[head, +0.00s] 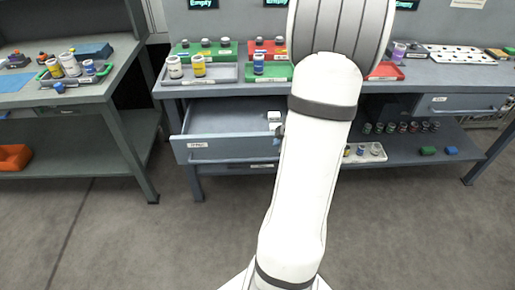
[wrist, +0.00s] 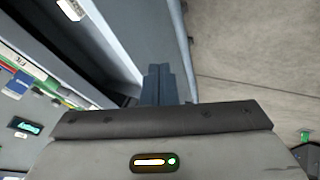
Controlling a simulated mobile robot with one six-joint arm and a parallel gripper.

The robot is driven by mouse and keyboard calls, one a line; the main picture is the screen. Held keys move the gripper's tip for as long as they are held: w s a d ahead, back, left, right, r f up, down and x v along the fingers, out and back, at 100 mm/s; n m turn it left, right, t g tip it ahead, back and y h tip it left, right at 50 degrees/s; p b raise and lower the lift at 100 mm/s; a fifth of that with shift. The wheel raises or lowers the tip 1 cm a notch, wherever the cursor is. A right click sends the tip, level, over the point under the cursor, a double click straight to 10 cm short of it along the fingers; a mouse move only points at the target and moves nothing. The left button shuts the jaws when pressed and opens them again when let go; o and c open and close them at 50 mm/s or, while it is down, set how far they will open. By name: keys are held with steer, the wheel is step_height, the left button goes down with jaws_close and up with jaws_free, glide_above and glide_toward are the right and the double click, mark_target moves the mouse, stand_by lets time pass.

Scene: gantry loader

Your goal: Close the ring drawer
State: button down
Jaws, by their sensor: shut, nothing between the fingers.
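The drawer (head: 205,153) with a small white label and a long handle stands pulled out under the middle bench; its label is too small to read surely. A small white block (head: 275,117) lies inside it near the right side. In the wrist view, the drawer (wrist: 150,22) runs along the top, with a white block (wrist: 71,10) at upper left. My gripper (wrist: 158,72) is shut and empty, its fingertips over or against the drawer's front panel; contact cannot be told. In the head view my arm hides most of the gripper.
The bench top (head: 225,88) above holds trays with jars. A second drawer (head: 455,104) at the right is closed. A lower shelf (head: 400,150) carries a white tray and several small jars. A side bench (head: 60,98) stands at left. The floor in front is clear.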

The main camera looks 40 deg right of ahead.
steer(key=b, duration=0.4)
glide_toward(260, 155)
steer(key=x, duration=0.4)
steer(key=shift+w+d+f, duration=0.1)
steer(key=shift+w+f, duration=0.1)
steer(key=shift+w, duration=0.05)
